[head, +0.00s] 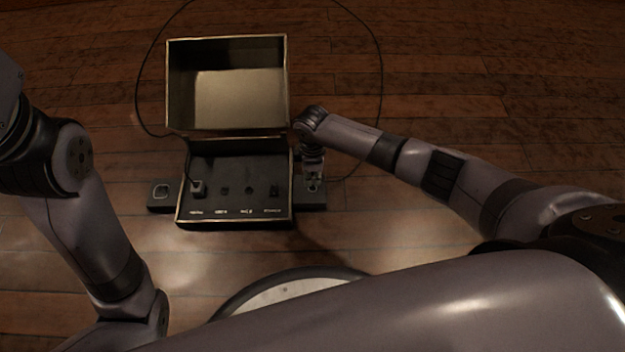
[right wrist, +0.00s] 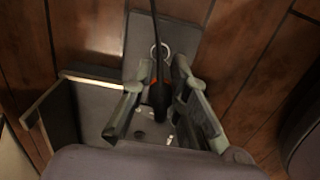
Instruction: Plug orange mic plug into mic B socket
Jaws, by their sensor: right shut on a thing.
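My right gripper (head: 314,181) is at the right side of the open case. In the right wrist view its fingers (right wrist: 158,108) are shut on a black plug with orange marks (right wrist: 157,92), the orange mic plug, with its cable running up. It is over the dark pad beside the case; whether it touches the pad is unclear. The case's socket panel (head: 235,172) has a row of sockets with white labels too small to read surely. Another plug (head: 198,188) stands in the leftmost socket. The mic B socket cannot be picked out surely. My left gripper is out of view.
The raised case lid (head: 228,42) stands behind the panel. A dark pad with a ring (head: 160,191) is left of the case, and a similar pad (head: 313,202) is right. A black cable (head: 381,75) loops behind the case. A round pale top (head: 290,291) is in front.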

